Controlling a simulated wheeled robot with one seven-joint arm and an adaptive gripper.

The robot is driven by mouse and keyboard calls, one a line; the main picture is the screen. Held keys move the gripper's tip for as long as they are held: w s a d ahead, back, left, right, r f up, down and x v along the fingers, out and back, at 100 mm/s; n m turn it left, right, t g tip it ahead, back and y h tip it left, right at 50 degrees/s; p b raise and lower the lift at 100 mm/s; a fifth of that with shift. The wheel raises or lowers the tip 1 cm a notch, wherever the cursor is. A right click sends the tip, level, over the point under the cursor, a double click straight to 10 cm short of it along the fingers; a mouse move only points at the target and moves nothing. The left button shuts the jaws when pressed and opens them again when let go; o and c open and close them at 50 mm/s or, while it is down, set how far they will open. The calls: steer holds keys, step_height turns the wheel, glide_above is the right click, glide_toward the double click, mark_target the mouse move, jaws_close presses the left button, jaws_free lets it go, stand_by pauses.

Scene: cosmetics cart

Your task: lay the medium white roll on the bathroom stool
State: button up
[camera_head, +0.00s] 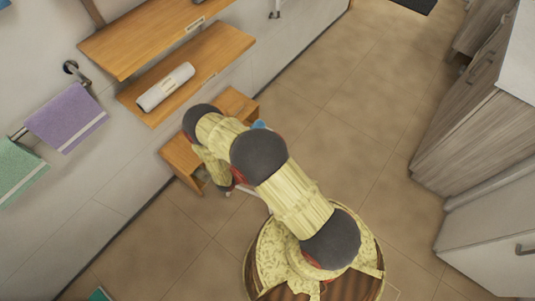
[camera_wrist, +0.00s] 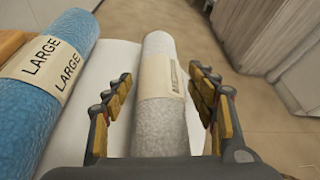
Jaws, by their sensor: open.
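In the wrist view, a whitish textured roll (camera_wrist: 160,125) with a tan paper band lies between the fingers of my gripper (camera_wrist: 163,77). The band's lettering is too small to read surely. The fingers are spread on either side of the roll, and I see no clear contact. A white flat surface (camera_wrist: 98,70) shows beside it. In the head view, my arm covers most of a low wooden piece (camera_head: 183,158), possibly the stool, and hides my fingers and this roll.
A blue roll (camera_wrist: 55,75) labelled LARGE lies just left in the wrist view. Another white roll (camera_head: 166,87) lies on the lower wooden wall shelf (camera_head: 222,55). A purple towel (camera_head: 66,117) hangs on the wall. Grey cabinets (camera_head: 465,130) stand right; the tiled floor between is clear.

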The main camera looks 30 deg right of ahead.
steer(key=p+v, duration=0.2)
steer(key=v, duration=0.9)
steer(key=shift+a+r+p, duration=0.2)
steer(key=shift+p, duration=0.1)
steer(key=shift+w+a+r, duration=0.1)
steer(key=shift+a+r, duration=0.1)
step_height(320, 180, up, 33)
steer(key=w+m+g+y, duration=0.1)
steer(key=m+g+y, duration=0.4)
steer(key=m, duration=0.8)
steer(key=s+a+r+m+t+y, duration=0.1)
steer(key=s+r+m+t+y, duration=0.2)
steer(key=s+r, duration=0.6)
steer(key=s+a+r+m+t+y, duration=0.2)
steer(key=s+r+m+t+y, duration=0.2)
steer(key=r, duration=1.2)
steer(key=s+m+y, duration=0.1)
steer(key=s+m, duration=0.2)
steer(key=s, duration=0.2)
steer(key=shift+s+a+m, duration=0.2)
steer(key=shift+a+m, duration=0.05)
steer(key=shift+m, duration=0.05)
